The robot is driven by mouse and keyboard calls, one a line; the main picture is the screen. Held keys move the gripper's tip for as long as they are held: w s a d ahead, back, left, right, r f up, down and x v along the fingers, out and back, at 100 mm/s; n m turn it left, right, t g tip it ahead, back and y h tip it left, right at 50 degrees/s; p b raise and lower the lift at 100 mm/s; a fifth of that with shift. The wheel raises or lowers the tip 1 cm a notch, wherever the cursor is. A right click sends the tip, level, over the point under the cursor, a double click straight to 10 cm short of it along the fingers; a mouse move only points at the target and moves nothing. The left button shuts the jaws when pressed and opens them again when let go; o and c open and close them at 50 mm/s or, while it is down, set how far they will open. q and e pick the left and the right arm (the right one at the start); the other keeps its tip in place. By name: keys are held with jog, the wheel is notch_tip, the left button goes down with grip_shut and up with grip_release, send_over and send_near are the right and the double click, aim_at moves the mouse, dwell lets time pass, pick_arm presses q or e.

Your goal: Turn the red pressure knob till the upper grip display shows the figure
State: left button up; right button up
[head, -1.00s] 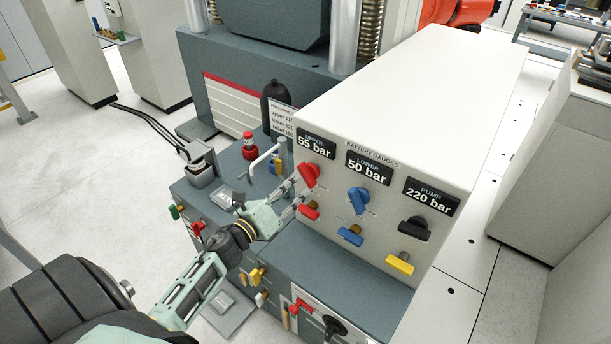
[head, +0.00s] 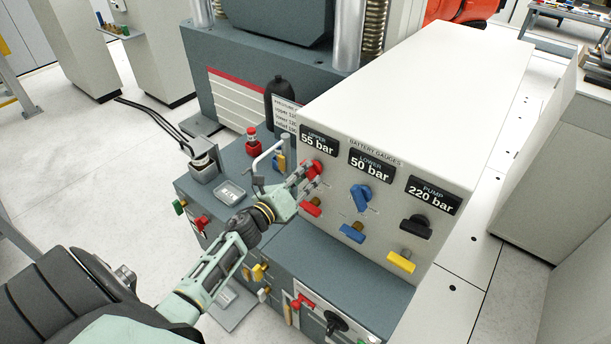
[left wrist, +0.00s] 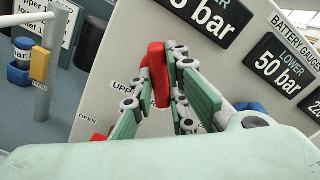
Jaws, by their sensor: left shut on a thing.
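The red pressure knob (head: 316,168) sits on the front of the white panel, below the upper grip display (head: 318,142), which reads 55 bar. My left gripper (head: 308,176) is at the knob. In the left wrist view the red knob (left wrist: 157,75) stands between the two finger pads of my left gripper (left wrist: 160,85), and the fingers are shut on it. The fingers partly hide the knob in the head view. A card (head: 285,115) with figures stands behind, partly hidden by the panel. My right gripper is not in view.
The lower display (head: 371,168) reads 50 bar and the pump display (head: 434,195) 220 bar. A blue knob (head: 360,196) and a black knob (head: 416,224) are to the right. Red (head: 311,208), blue (head: 352,233) and yellow (head: 401,261) levers sit below. A bent grey pipe (head: 270,152) stands left.

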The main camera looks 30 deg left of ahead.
pick_arm(q)
jog(key=shift+n, duration=0.3)
grip_shut()
jog(key=n, duration=0.5)
jog(key=shift+p, duration=0.3)
jog(key=n+p, duration=0.1)
jog(key=n, duration=0.5)
jog(key=n+p, duration=0.1)
jog(key=n, duration=0.5)
jog(key=shift+n, duration=0.4)
jog(key=n+p, duration=0.1)
jog(key=n, duration=0.4)
jog(key=shift+f, duration=0.1)
jog(key=shift+n, duration=0.3)
jog(key=o, duration=0.7)
grip_release()
